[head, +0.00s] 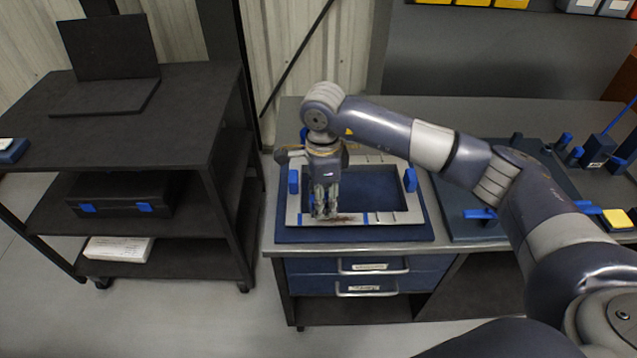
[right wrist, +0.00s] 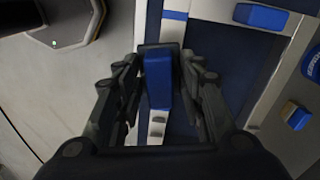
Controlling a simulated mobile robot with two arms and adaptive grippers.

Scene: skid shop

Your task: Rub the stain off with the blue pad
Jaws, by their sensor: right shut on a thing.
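My right gripper (head: 325,213) points down at the front left part of a light grey frame on the workbench. In the right wrist view its fingers (right wrist: 160,58) are closed around the blue pad (right wrist: 158,82). The pad is mostly hidden by the fingers in the head view. A dark reddish-brown stain (head: 348,218) shows on the front rail of the grey frame (head: 392,217), just right of the fingertips. The gripper is low over the rail; I cannot tell whether the pad touches it. My left gripper is not in view.
The frame lies on a dark blue mat (head: 425,234), with upright blue blocks (head: 293,181) (head: 410,180) at its sides. More blue fixtures and a yellow block (head: 617,219) stand at the right. A dark cart (head: 190,115) with a laptop (head: 108,60) stands left, across a gap.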

